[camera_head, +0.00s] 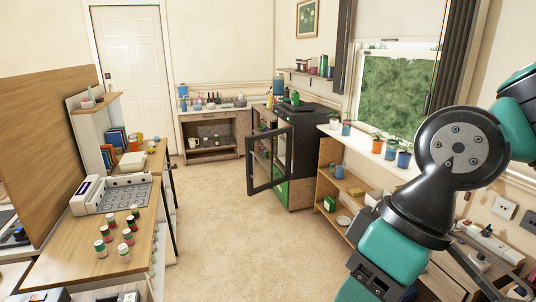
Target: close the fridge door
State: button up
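The fridge (312,122) is a dark, boxy cabinet standing in the middle of the far part of the room. Its black-framed door (250,162) with a see-through pane stands open, swung out to the left over the carpet. A green surface shows low by the door. My arm fills the right side of the picture, with teal links and a dark joint, and reaches down past the lower edge. My gripper is not in view, and the arm in view is well apart from the fridge door.
Open beige carpet (215,230) lies in front of the fridge. A wooden counter (75,255) with several small jars and a white device stands at left. A low wooden shelf (325,185) and a windowsill with plants stand right of the fridge. A sink counter (205,115) is behind.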

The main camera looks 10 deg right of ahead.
aim_at(250, 173)
jog(key=i, duration=2.35)
jog(key=z, duration=0.6)
jog(key=i, duration=1.3)
jog(key=u, duration=0.35)
